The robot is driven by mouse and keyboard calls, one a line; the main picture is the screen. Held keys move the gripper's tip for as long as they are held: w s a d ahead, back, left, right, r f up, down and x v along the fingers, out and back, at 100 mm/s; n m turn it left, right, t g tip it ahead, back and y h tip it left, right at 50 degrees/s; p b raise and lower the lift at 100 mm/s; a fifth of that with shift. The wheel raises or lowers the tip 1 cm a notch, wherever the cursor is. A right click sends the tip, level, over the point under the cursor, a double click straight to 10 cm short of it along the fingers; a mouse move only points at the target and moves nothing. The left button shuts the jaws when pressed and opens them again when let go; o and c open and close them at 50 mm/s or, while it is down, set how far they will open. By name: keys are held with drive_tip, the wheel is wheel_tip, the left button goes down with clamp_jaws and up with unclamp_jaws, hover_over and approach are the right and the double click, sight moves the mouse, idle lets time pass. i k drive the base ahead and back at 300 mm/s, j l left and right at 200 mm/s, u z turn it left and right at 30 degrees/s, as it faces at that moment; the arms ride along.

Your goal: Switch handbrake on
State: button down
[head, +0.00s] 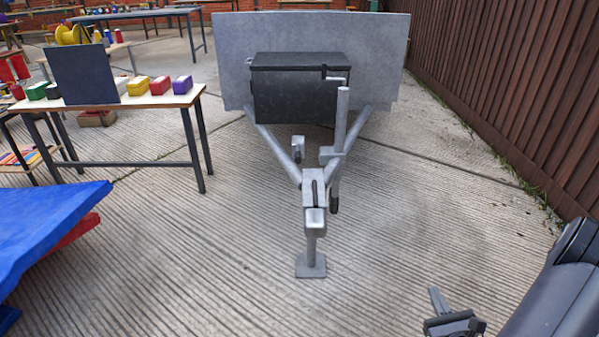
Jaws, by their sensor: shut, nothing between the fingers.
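A grey metal trailer drawbar (280,149) runs toward me, ending in a coupling head (314,215) over a foot plate (311,266). A short grey part with a dark end (298,150) stands left of the drawbar's centre; it may be the handbrake lever, but I cannot tell for sure or read its position. A tall grey post (341,115) with a crank-like top stands just right of it. My gripper (438,300) is at the bottom right, shut and empty, well apart from the trailer and partly cut off by the frame.
A dark box (300,95) sits on the drawbar before a grey panel (228,45). A brown fence (520,80) closes the right side. The ribbed concrete (440,200) right of the drawbar is clear.

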sight(298, 155)
drive_tip(key=i+j, duration=1.55)
drive_tip(key=j, duration=0.15)
drive_tip(key=z, duration=0.05)
